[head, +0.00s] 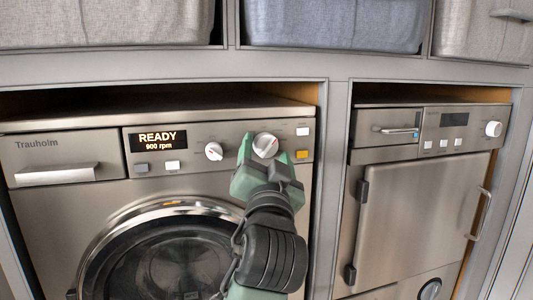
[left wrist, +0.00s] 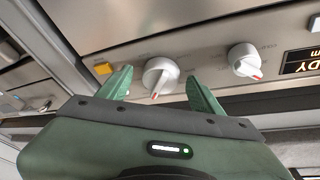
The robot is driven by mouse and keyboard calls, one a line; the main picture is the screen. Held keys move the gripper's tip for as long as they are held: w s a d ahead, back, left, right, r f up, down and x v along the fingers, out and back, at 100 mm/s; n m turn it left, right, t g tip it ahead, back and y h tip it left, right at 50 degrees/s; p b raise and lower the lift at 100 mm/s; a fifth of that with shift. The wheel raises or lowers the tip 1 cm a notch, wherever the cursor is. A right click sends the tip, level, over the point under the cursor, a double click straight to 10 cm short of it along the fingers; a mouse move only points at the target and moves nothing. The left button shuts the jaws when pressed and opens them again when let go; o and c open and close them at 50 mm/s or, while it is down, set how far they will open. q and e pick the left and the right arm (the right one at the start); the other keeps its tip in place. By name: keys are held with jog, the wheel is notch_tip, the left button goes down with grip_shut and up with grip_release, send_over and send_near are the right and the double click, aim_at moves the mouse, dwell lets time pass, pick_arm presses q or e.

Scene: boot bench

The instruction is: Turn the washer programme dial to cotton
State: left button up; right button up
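The washer (head: 60,210) is on the left, and its display (head: 158,141) reads "READY 900 rpm". Its panel has a larger white dial (head: 265,144) and a smaller one (head: 213,151) to its left; the printing around them is too small to read. My left gripper (head: 267,153) is in front of the larger dial. In the left wrist view, which is upside down, the open fingers (left wrist: 158,88) stand on either side of the larger dial (left wrist: 160,74), with gaps visible. The smaller dial (left wrist: 244,60) is outside them. My right gripper is not in view.
An orange button (head: 302,154) and a white button (head: 302,131) are just right of the larger dial. The round washer door (head: 105,240) is below. A dryer-like machine (head: 410,210) stands to the right, past a grey upright. Fabric bins (head: 335,25) sit above.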

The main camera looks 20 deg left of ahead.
pick_arm(q)
jog(key=b+v, duration=0.4)
jog(key=v, duration=0.3)
jog(key=shift+s, duration=0.3)
jog(key=shift+d+f, duration=0.2)
